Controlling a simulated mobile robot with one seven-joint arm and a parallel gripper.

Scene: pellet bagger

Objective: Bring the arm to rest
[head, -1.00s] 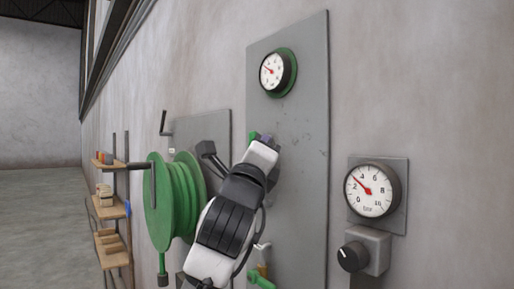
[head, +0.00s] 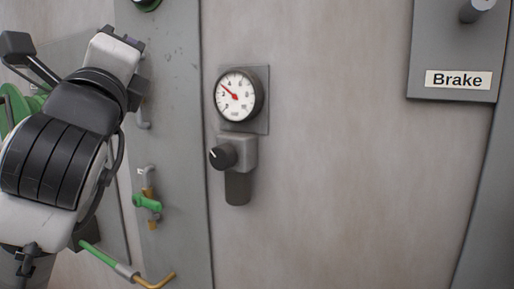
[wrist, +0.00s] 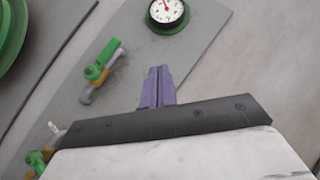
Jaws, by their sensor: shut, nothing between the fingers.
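My gripper (wrist: 159,70) shows in the wrist view as two purple fingers pressed together with nothing between them. It is in front of a grey wall panel (wrist: 195,72). In the head view my arm fills the left side, raised in front of the wall, and its fingers are hidden behind the wrist. No contact between the gripper and the panel can be made out.
A pressure gauge (head: 237,95) with a black knob (head: 223,156) below it is on the wall right of my arm. A Brake panel (head: 455,55) is farther right. Green-handled valves (head: 147,203) are on the grey panel. A green reel (wrist: 14,35) shows in the wrist view.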

